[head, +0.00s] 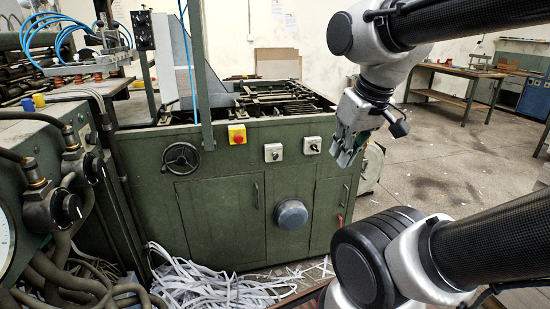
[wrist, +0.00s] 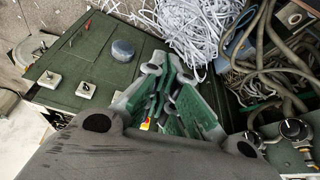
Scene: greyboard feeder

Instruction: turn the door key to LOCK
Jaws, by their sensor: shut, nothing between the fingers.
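The green machine cabinet (head: 220,215) has two pale square plates with small dark knobs or keys on its front: a left plate (head: 273,152) and a right plate (head: 312,145). Both also show in the wrist view, one plate (wrist: 86,90) nearer my fingers and the other plate (wrist: 48,79) farther left. I cannot tell which is the door key, and no LOCK lettering is readable. My gripper (head: 346,154) is shut and empty, in front of the cabinet's right side, apart from the plates. Its green-padded fingers (wrist: 168,72) show in the wrist view.
A red button on a yellow box (head: 237,134) and a black handwheel (head: 181,157) are left of the plates. A round blue-grey cap (head: 291,214) sticks out below. Paper strips (head: 205,287) cover the floor; a control console (head: 40,170) stands left. Floor at right is open.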

